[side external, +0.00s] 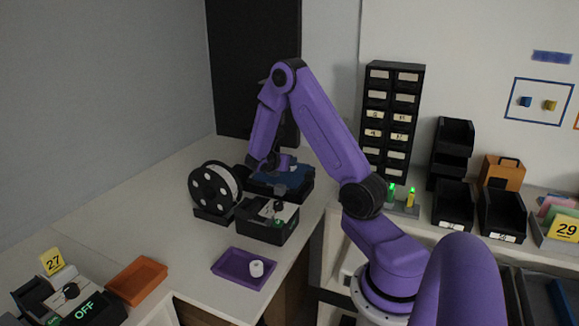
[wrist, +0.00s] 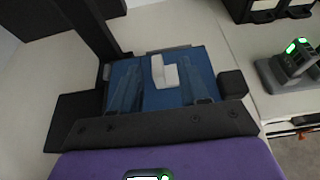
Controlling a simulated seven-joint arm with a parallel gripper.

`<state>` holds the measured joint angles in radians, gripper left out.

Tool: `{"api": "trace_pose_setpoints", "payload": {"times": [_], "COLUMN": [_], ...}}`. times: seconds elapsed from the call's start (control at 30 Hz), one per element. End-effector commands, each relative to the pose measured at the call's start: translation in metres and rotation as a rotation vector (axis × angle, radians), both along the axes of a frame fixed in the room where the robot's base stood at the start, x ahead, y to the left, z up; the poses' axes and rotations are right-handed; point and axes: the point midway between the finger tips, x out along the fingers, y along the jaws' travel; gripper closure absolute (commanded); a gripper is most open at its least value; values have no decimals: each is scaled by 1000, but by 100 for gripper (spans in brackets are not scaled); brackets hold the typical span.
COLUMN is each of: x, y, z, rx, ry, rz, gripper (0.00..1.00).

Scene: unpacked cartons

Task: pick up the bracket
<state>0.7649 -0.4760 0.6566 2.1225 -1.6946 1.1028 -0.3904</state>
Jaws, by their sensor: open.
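The bracket, a small pale grey L-shaped piece (wrist: 164,74), stands on a blue plate (wrist: 150,100) in the wrist view. The plate belongs to a black-framed machine (side external: 296,196), which shows behind the spool in the side view. My gripper (side external: 281,184) is low over that plate. In the wrist view its two bluish, see-through-looking fingers (wrist: 158,82) are apart, one on each side of the bracket. Nothing is held. I cannot tell the fingertips' height above the plate. In the side view the bracket cannot be made out behind my gripper.
A filament spool (side external: 215,187) and a black box with a small display (side external: 266,224) stand close in front of the machine. A purple tray (side external: 226,268) with a white roll (side external: 257,268) and an orange tray (side external: 137,280) lie nearer.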

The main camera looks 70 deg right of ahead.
Motion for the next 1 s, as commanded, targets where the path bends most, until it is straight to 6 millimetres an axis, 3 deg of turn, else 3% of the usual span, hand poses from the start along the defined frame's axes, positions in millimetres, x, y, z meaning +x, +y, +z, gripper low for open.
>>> {"api": "trace_pose_setpoints", "payload": {"times": [0.47, 0.77, 0.9, 1.0], "x": [4, 4, 4, 4], "y": [-45, -49, -49, -49], "z": [-21, -23, -23, -23], "rx": [0, 0, 0, 0], "ry": [-1, -1, -1, -1], "rz": [-3, 1, 1, 1], "gripper": [55, 55, 98, 100]}}
